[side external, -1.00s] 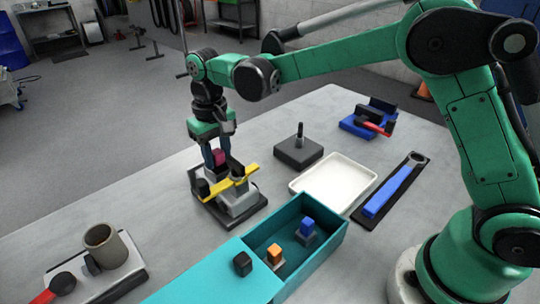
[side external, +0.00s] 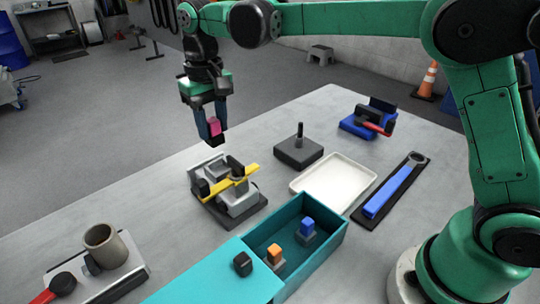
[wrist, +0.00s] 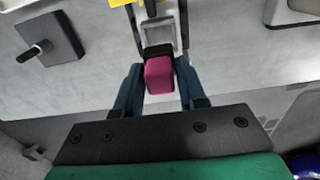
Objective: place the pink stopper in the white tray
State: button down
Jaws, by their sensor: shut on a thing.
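My gripper (side external: 210,134) is shut on the pink stopper (side external: 214,127) and holds it in the air above the grey fixture with the yellow bar. In the wrist view the pink stopper (wrist: 159,75) sits between the two blue fingers, with a dark part at its far end. The white tray (side external: 363,170) lies flat on the table to the right of my gripper, and its visible inside is empty.
The grey fixture (side external: 243,203) with a yellow bar stands below my gripper. A dark block with an upright peg (side external: 298,152) stands between it and the tray. A teal box (side external: 338,238) holding orange and blue pieces is in front of the tray; a blue wrench (side external: 390,190) lies right.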

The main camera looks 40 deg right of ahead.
jog(key=shift+r, duration=0.45)
